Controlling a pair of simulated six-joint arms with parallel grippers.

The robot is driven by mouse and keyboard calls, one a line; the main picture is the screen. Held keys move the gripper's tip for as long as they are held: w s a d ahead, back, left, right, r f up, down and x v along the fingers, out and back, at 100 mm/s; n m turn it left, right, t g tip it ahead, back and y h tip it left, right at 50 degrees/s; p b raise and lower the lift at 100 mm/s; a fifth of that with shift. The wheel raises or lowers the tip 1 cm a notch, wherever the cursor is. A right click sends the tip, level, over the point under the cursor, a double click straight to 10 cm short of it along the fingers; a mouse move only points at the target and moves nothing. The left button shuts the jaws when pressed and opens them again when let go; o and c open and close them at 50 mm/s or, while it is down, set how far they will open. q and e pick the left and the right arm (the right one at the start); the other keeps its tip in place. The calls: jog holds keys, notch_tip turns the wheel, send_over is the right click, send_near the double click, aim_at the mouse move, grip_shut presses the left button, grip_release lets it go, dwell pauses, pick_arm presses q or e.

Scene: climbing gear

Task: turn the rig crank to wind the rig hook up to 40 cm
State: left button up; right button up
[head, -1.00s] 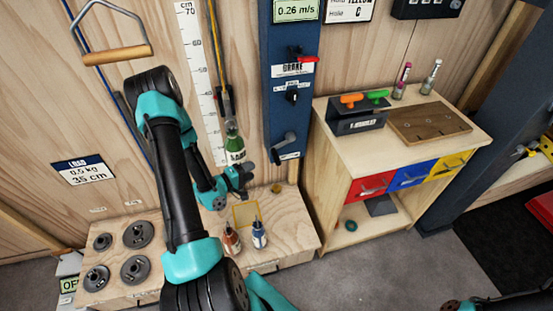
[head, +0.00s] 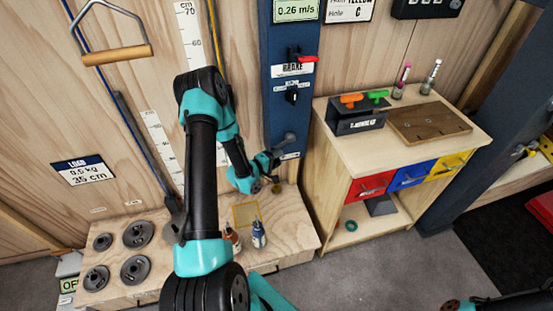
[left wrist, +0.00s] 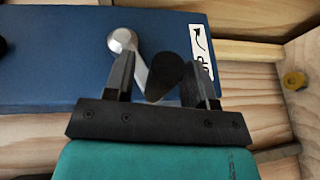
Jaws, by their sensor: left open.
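The rig crank (head: 289,138) sits low on the blue column. In the left wrist view its silver arm (left wrist: 140,72) runs from a round hub to a dark knob (left wrist: 167,80). My left gripper (head: 274,165) is at the crank. Its fingers stand open on either side of the knob, with a gap showing at the left; I cannot tell whether the right finger touches. The rig hook and its load are hidden behind my left arm; only the yellow cord (head: 213,30) shows above. The centimetre scale (head: 190,40) is partly covered. My right gripper is out of view.
A brake lever (head: 300,58) and a black switch (head: 291,94) sit above the crank. A low wooden bench (head: 290,225) holds weight discs (head: 136,268) and two small bottles (head: 258,234). A wooden cabinet (head: 335,185) stands close at the right.

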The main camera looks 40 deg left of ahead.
pick_arm(q)
jog(key=shift+c, duration=0.3)
grip_shut()
dwell(0.3)
